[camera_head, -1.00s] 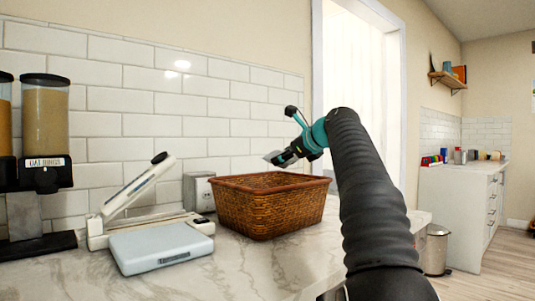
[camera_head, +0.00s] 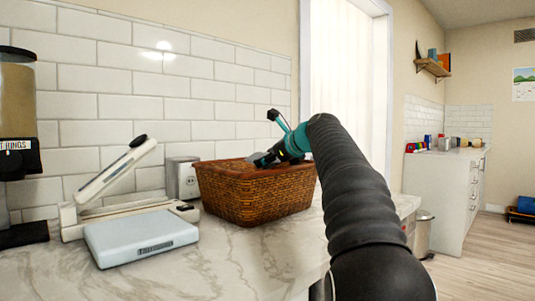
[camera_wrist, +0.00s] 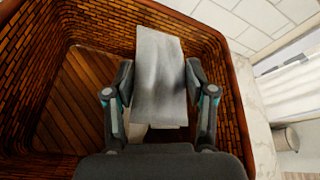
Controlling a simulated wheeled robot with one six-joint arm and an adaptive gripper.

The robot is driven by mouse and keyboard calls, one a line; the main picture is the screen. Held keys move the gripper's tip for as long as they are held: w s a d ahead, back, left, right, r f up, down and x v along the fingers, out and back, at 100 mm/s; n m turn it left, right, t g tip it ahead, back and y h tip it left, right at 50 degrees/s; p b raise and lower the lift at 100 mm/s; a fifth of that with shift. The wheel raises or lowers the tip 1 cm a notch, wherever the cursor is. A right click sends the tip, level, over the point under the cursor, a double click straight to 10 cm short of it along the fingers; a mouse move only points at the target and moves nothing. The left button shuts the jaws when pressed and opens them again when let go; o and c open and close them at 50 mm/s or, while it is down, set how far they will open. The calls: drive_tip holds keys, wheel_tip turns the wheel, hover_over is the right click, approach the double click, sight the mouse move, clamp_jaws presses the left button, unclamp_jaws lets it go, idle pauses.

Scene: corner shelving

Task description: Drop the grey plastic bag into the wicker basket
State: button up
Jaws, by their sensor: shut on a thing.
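The wicker basket (camera_head: 252,196) stands on the marble counter in the head view, brown and open at the top. Its wall and slatted floor also show in the wrist view (camera_wrist: 85,90). My gripper (camera_head: 264,160) is at the basket's rim level in the head view, over its opening. In the wrist view my gripper (camera_wrist: 159,85) is shut on the grey plastic bag (camera_wrist: 160,75), which lies between the two fingers with the basket's inside around and below it. Whether the bag touches the basket floor I cannot tell. In the head view the bag is mostly hidden by the gripper.
A grey flat scale (camera_head: 140,237) and a white sealer with a raised arm (camera_head: 115,175) stand left of the basket. A dispenser (camera_head: 18,110) is at the far left. The counter front (camera_head: 235,260) is clear.

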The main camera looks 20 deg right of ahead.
drive_tip(key=shift+f, duration=0.1)
drive_tip(key=o, duration=1)
drive_tip(key=shift+s, duration=0.15)
drive_tip(key=shift+v, duration=5.9)
